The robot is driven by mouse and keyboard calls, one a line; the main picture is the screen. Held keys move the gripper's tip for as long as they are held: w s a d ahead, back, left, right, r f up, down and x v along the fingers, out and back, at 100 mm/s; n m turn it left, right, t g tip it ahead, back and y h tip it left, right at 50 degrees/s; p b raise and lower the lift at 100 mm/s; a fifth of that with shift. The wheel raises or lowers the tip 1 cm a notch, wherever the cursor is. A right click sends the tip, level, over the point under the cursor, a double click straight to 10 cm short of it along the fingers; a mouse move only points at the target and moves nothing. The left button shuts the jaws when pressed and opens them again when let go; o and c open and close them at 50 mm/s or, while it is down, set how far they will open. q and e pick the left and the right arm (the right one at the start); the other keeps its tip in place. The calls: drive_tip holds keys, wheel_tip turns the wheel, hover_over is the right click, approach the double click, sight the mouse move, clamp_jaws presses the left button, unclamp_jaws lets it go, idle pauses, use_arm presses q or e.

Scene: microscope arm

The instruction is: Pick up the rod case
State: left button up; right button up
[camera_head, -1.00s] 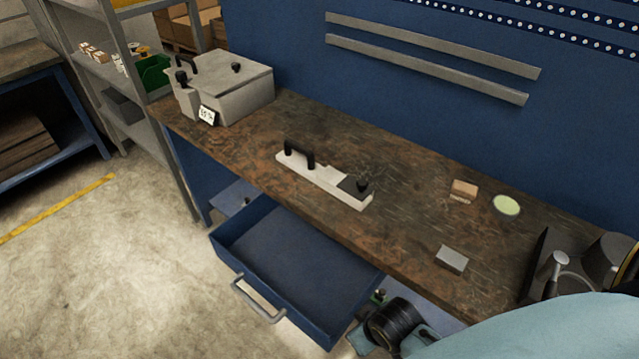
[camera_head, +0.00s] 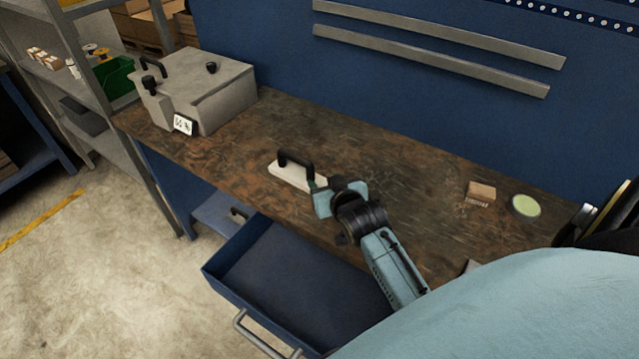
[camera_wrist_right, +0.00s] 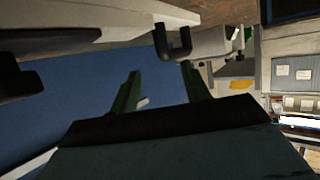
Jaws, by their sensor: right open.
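The likely rod case is a long, low off-white piece (camera_head: 288,175) with a black arched handle (camera_head: 297,160), lying on the workbench. My right gripper (camera_head: 317,184) is over its right part in the head view and hides that end. In the right wrist view, the pale case body (camera_wrist_right: 110,28) runs along the top, with the black handle (camera_wrist_right: 174,42) just beyond the fingertips. My right gripper (camera_wrist_right: 160,82) is open there, with nothing between its fingers. Contact with the case cannot be told. My left gripper is not in view.
A grey lidded box (camera_head: 205,85) stands at the workbench's (camera_head: 400,190) left end. A small wooden block (camera_head: 480,192) and a pale green disc (camera_head: 525,206) lie to the right. A blue drawer (camera_head: 300,275) stands open below the front edge. A blue wall (camera_head: 420,110) rises behind.

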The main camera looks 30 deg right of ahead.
sight(312, 170)
drive_tip(key=x, duration=0.2)
drive_tip(key=shift+w+f, duration=0.2)
drive_tip(key=shift+w, duration=0.15)
drive_tip(key=shift+w+d+f, duration=0.1)
drive_tip(key=shift+w, duration=0.15)
drive_tip(key=shift+w+f, duration=0.15)
drive_tip(key=shift+w, duration=0.2)
drive_tip(key=b+x, duration=0.1)
drive_tip(key=x, duration=0.2)
drive_tip(key=shift+w+f, duration=0.2)
drive_tip(key=shift+f, duration=0.05)
drive_tip(key=shift+w+f, duration=0.15)
drive_tip(key=shift+w, duration=0.3)
clamp_jaws()
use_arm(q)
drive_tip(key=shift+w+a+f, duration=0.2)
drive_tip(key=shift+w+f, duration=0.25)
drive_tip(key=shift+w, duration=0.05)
